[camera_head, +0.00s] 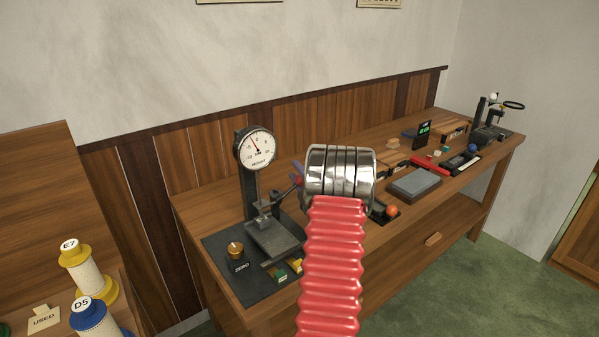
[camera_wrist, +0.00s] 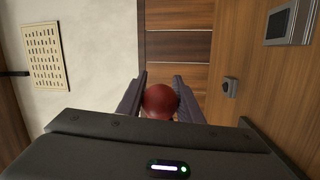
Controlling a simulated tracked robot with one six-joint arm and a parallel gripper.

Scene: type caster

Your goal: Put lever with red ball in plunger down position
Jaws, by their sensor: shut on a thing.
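The lever's red ball (camera_wrist: 160,100) sits between the two purple-grey fingers of my gripper (camera_wrist: 160,82) in the wrist view. The fingers are shut on the ball from both sides. In the head view the red ball (camera_head: 299,181) is small, at the upper end of a dark lever (camera_head: 288,191) slanting up to the right beside the gauge stand. One finger shows just above it; my chrome wrist hides the rest of my gripper. The dial gauge (camera_head: 256,149) stands on a post behind a dark metal block (camera_head: 272,241). The plunger's position is too small to tell.
A brass ZERO knob (camera_head: 236,250) is on the dark base plate at left. Right of my arm are an orange ball (camera_head: 392,210), a grey slab (camera_head: 415,183) and a red-handled tool (camera_head: 424,164). Spools (camera_head: 90,315) stand at lower left.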

